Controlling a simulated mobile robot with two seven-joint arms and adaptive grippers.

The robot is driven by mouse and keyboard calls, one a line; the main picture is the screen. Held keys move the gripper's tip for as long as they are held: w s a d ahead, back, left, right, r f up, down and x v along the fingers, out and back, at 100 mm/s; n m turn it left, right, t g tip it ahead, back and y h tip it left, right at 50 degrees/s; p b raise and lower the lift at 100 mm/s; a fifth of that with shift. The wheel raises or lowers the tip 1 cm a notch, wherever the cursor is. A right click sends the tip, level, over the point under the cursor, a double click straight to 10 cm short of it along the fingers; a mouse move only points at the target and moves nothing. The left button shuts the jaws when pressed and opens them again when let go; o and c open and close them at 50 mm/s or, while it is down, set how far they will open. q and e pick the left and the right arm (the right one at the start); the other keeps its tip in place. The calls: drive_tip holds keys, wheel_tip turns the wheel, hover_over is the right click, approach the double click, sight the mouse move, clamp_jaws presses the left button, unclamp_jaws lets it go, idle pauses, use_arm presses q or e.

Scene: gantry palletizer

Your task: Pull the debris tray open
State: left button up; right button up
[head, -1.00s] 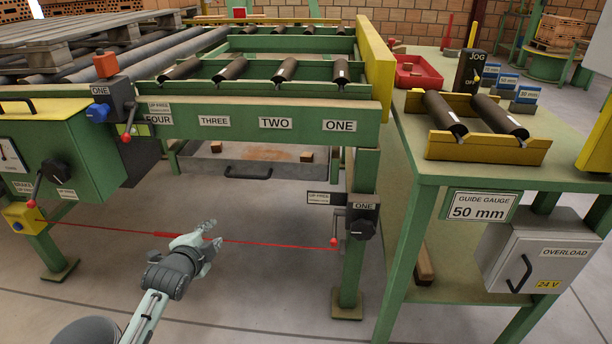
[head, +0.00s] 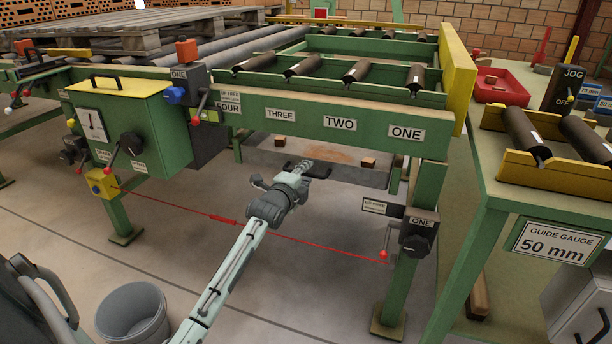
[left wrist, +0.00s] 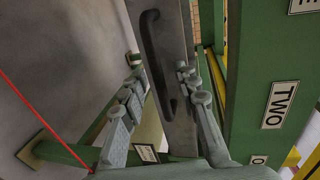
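The debris tray (head: 345,172) is a grey, shallow tray low under the green roller frame, with brown debris in it. Its front and black bar handle (left wrist: 153,62) show large in the left wrist view. In the head view my left gripper (head: 298,174) is in front of the tray and partly covers the handle. In the left wrist view its fingers (left wrist: 160,78) are apart, one on each side of the handle's line, with a gap visible. I cannot tell whether either finger touches the handle. My right gripper is not in view.
A red cord (head: 225,218) runs low across the front, close to my left arm. Green frame legs (head: 408,265) stand at both sides. The green beam (head: 310,125) passes above the tray. A grey bucket (head: 135,312) stands at lower left.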

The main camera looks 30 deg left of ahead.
use_arm(q)
drive_tip(key=shift+c, duration=0.2)
clamp_jaws()
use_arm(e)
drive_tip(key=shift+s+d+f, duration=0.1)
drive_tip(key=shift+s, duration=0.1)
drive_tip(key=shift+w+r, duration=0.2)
